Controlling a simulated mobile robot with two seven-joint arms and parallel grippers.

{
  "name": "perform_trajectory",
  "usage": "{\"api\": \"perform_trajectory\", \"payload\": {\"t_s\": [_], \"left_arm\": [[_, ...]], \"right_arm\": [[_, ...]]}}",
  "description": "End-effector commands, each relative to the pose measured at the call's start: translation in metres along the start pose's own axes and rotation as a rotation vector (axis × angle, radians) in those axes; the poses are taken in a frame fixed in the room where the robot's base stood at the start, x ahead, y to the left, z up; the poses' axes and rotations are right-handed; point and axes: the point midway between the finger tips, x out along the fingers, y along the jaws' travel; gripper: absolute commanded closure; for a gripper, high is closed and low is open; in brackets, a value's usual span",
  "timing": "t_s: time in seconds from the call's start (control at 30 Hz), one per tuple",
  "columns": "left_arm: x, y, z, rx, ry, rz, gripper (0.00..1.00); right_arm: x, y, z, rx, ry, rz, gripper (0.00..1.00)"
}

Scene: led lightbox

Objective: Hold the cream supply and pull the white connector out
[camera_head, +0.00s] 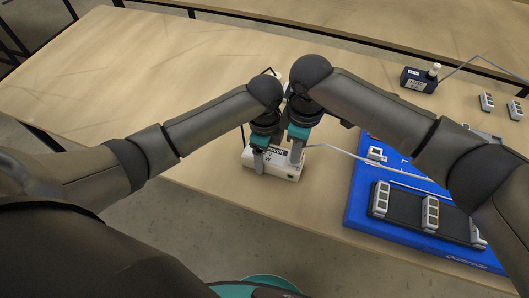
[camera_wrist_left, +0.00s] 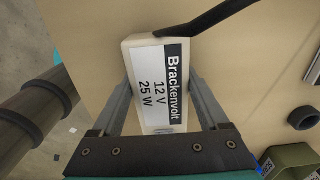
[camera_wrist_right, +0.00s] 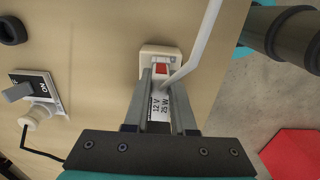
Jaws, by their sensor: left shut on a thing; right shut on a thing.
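The cream supply (camera_head: 285,173) lies on the wooden table near its front edge. In the left wrist view the supply (camera_wrist_left: 150,60) shows a label reading Brackenvolt 12 V 25 W, with a black cord at its far end. My left gripper (camera_head: 259,160) is shut on the supply, one finger along each side. My right gripper (camera_head: 297,153) is shut close by, at the supply's right part. In the right wrist view its fingers (camera_wrist_right: 160,78) close where a white cable (camera_wrist_right: 200,48) ends, beside a red patch. The white connector is mostly hidden between those fingers.
A blue board (camera_head: 355,215) with a dark tray of white modules (camera_head: 430,213) lies to the right, and the white cable runs towards it. The table's left part is clear.

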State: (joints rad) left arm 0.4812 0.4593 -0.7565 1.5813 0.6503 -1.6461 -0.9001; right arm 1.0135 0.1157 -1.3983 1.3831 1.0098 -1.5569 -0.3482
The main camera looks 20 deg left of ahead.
Motion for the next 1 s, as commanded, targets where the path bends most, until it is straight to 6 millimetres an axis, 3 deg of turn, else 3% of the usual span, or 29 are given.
{"api": "perform_trajectory", "payload": {"t_s": [0.57, 1.0], "left_arm": [[0.0, -0.001, 0.0, 0.0, 0.0, -0.001, 0.89], [0.0, 0.0, 0.0, 0.0, 0.0, -0.001, 0.89]], "right_arm": [[-0.004, 0.0, -0.001, 0.0, 0.001, 0.0, 1.0], [-0.024, 0.001, 0.0, 0.0, 0.001, 0.001, 1.0]]}}
